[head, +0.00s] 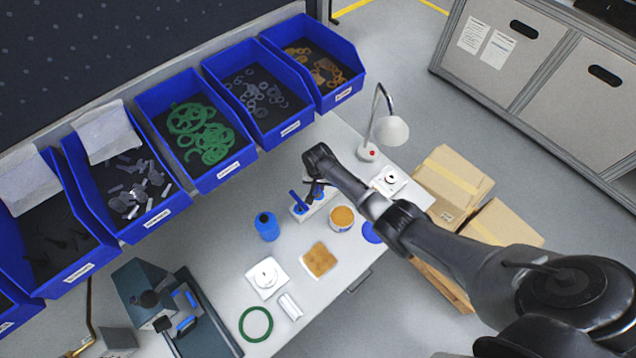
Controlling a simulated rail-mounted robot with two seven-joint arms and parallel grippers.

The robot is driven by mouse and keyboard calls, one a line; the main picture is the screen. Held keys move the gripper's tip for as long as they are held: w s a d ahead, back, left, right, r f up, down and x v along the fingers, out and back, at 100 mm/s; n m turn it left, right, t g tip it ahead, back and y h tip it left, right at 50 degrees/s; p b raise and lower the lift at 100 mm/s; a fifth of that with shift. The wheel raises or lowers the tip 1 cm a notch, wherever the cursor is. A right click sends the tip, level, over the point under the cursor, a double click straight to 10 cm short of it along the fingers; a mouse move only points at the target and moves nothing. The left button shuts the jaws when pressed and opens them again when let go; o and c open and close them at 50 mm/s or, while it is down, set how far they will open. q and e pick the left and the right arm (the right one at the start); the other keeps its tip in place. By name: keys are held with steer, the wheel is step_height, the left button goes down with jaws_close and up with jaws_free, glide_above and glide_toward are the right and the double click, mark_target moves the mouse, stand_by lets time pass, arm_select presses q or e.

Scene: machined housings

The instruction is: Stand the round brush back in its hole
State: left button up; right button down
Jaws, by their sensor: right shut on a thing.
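My right gripper (316,186) reaches in from the right over the white bench. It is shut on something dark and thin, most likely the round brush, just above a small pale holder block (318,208). The gripper and wrist hide most of what it holds, and I cannot tell whether the lower end is in a hole. A blue-handled tool (297,200) stands in the left part of the block. My left gripper is not in view.
Blue bins (226,178) line the back.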

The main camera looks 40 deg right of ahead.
steer(key=shift+f, duration=0.15)
stand_by(0.3)
steer(key=c, duration=1)
jaws_free()
step_height(320, 180, up, 12)
steer(key=shift+a+r+p, duration=0.1)
steer(key=shift+r+p, duration=0.1)
steer(key=shift+p, duration=0.1)
steer(key=shift+s+r, duration=0.1)
steer(key=shift+r, duration=0.6)
